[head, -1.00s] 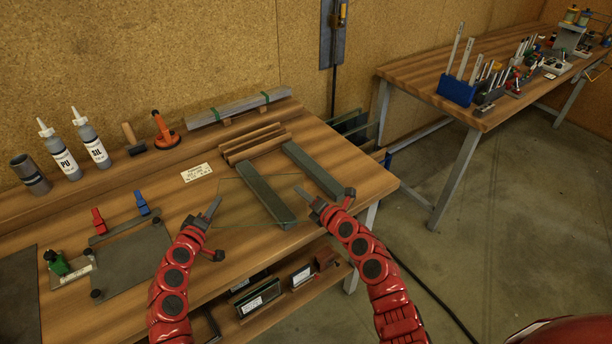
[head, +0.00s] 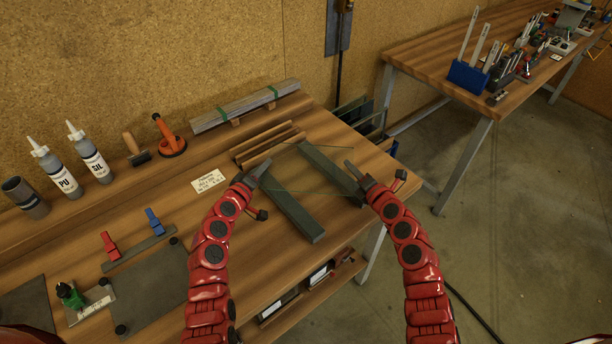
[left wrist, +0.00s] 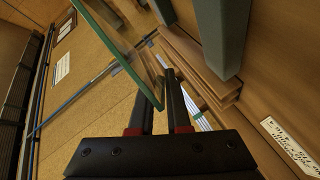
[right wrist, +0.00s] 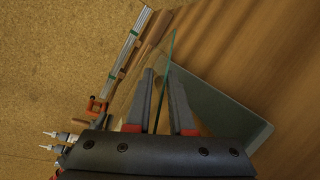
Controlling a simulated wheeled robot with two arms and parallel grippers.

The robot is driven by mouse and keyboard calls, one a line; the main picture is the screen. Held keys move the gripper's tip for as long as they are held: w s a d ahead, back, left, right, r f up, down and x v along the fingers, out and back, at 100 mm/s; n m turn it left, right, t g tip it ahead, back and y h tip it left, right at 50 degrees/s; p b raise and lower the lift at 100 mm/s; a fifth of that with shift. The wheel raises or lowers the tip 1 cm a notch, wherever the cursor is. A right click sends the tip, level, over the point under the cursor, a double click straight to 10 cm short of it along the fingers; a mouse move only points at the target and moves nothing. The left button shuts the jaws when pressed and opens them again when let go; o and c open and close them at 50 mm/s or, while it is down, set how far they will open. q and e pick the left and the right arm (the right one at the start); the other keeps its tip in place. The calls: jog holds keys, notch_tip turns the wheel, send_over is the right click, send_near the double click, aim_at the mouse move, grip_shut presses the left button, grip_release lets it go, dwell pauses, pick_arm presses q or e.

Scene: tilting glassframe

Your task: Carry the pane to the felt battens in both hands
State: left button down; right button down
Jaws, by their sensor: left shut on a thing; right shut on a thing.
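The clear glass pane (head: 310,190) shows as a faint green outline in the head view, spanning between my grippers across the two grey-green felt battens. These are the left batten (head: 293,213) and the right batten (head: 334,175). My left gripper (head: 259,172) is shut on the pane's left side; its green edge (left wrist: 125,62) sits between the fingers in the left wrist view. My right gripper (head: 356,172) is shut on the right side; the edge (right wrist: 168,62) runs between its fingers in the right wrist view. I cannot tell the exact gap between pane and battens.
Brown wooden strips (head: 268,142) lie behind the battens, with a tied grey bundle (head: 245,105) further back. A paper label (head: 208,181) lies left of the battens. A grey board with clamps (head: 150,285) is at the front left. The bench's right edge is close to the right batten.

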pick_arm(q)
jog(key=shift+d+r, duration=0.1)
jog(key=shift+d, duration=0.05)
pick_arm(e)
jog(key=shift+a, duration=0.2)
pick_arm(q)
jog(key=shift+d, duration=0.2)
pick_arm(e)
jog(key=shift+d, duration=0.15)
pick_arm(q)
jog(key=shift+a+b, duration=0.1)
jog(key=shift+b, duration=0.2)
pick_arm(e)
jog(key=shift+f, duration=0.1)
